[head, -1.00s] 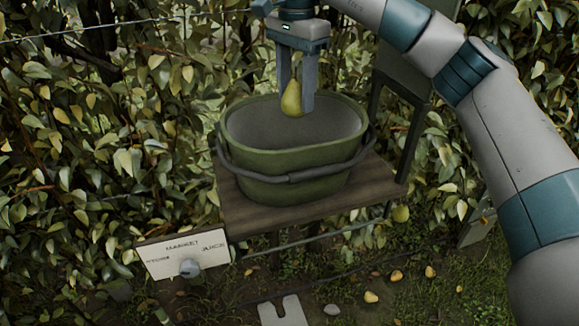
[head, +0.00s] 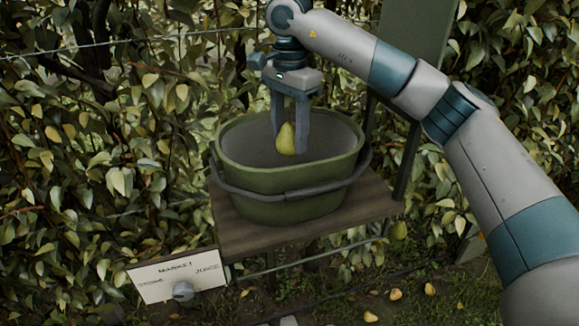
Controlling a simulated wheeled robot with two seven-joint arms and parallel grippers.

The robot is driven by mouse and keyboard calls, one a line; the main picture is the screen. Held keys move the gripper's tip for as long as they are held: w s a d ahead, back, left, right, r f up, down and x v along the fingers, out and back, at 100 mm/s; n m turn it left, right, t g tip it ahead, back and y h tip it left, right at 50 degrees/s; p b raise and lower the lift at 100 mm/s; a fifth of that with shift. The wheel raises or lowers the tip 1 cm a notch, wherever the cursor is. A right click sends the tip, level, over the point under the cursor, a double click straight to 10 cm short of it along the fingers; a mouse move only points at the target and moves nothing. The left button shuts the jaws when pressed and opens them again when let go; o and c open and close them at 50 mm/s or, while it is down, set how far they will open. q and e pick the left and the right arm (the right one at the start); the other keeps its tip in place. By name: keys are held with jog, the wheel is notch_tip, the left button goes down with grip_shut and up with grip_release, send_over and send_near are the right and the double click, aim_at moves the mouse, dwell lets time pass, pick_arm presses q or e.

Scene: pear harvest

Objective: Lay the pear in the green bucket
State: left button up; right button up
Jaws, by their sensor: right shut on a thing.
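The yellow-green pear (head: 286,139) is between the fingers of my right gripper (head: 290,140), which is shut on it. The pear and fingertips are inside the outline of the open green bucket (head: 290,184), below the level of its far rim. The pear hangs roughly upright, narrow end up. I cannot tell whether it touches the bucket. The bucket's grey inside looks empty apart from the pear, but its floor is hidden by the near wall. My left gripper is not in view.
The bucket stands on a wooden shelf (head: 235,232), its dark handle (head: 300,192) folded down across the front. A sign with a knob (head: 181,291) is at the shelf's lower left. A post and panel stand behind right. Leafy branches surround it; several pears lie on the ground.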

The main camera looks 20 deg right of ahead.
aim_at(290, 147)
notch_tip(290, 147, down, 3)
jog(key=shift+d+f+p, duration=0.1)
jog(key=shift+f+p, duration=0.1)
jog(key=shift+p, duration=0.35)
jog(key=shift+f, duration=0.15)
jog(key=shift+f, duration=0.1)
notch_tip(290, 147, down, 3)
jog(key=shift+r+p, duration=0.2)
jog(key=shift+p, duration=0.5)
jog(key=shift+f, duration=0.5)
jog(key=shift+f+b, duration=0.35)
jog(key=shift+f, duration=0.05)
